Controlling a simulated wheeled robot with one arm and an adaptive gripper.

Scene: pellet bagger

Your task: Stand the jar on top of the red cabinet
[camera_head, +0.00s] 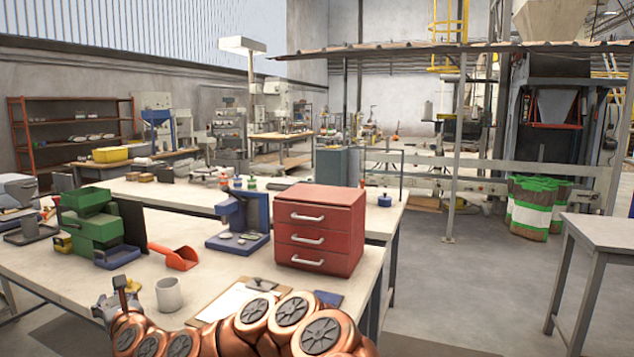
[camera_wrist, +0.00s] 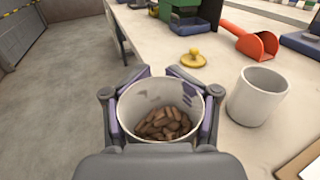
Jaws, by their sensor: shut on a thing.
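My gripper (camera_wrist: 157,108) is shut on an open-topped pale jar (camera_wrist: 126,103) with brown pellets inside. The jar looks upright between the two fingers, beside the table's edge. Its base is hidden, so I cannot tell whether it touches the table. In the head view my gripper (camera_head: 117,303) is at the lower left, partly covered by my copper-coloured arm, and the jar is not clearly seen. The red cabinet (camera_head: 318,235), with three drawers, stands on the workbench to the right of my gripper. Its flat top (camera_head: 321,195) is bare.
A white cup (camera_head: 169,294) stands right of my gripper. A yellow knobbed lid (camera_wrist: 193,59) lies beyond the jar. A clipboard (camera_head: 232,299) lies before the cabinet. A red scoop (camera_head: 177,257), blue device (camera_head: 240,220) and green machine (camera_head: 93,228) stand further back.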

